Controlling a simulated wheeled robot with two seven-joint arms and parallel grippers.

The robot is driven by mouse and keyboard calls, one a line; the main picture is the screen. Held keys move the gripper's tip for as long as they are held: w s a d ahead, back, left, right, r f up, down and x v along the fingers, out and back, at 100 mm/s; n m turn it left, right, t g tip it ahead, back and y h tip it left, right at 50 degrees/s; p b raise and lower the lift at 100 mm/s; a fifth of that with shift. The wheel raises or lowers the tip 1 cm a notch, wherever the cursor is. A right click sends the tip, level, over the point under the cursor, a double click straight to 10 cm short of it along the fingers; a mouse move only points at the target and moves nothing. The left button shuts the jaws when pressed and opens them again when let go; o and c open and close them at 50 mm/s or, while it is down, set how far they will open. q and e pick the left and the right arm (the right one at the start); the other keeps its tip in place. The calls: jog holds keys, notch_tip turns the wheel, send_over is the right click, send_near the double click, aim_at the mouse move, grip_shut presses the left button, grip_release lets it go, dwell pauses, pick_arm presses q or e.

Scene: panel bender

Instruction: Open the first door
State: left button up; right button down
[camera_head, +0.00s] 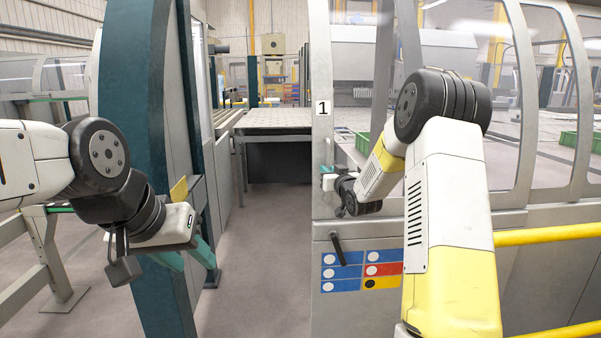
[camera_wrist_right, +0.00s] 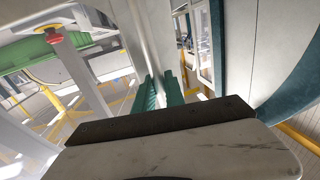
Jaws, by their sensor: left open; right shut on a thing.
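The first door (camera_head: 321,200) is a grey framed panel with windows and a label "1" (camera_head: 322,107). A slim upright handle (camera_head: 328,150) runs along its left edge. My right gripper (camera_head: 328,176) is at this handle, its arm reaching in from the right. In the right wrist view its green fingers (camera_wrist_right: 160,90) are shut around a pale upright bar (camera_wrist_right: 148,45), the handle. My left gripper (camera_head: 188,262) is open and empty, in front of the blue-green post at the left, apart from the door. The right fingers are mostly hidden in the head view.
An opening with bare floor (camera_head: 262,220) lies between the blue-green post (camera_head: 135,110) and the door. A machine table (camera_head: 272,120) stands behind it. A yellow rail (camera_head: 550,235) runs at the right. A black lever (camera_head: 338,248) and coloured labels (camera_head: 342,272) are low on the panel.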

jog(key=d, duration=2.9)
jog(key=shift+d, duration=0.3)
jog(key=c, duration=1.4)
grip_release()
jog(key=s+d, duration=0.1)
jog(key=s, duration=0.6)
jog(key=shift+s+d, duration=0.2)
jog(key=shift+s, duration=0.1)
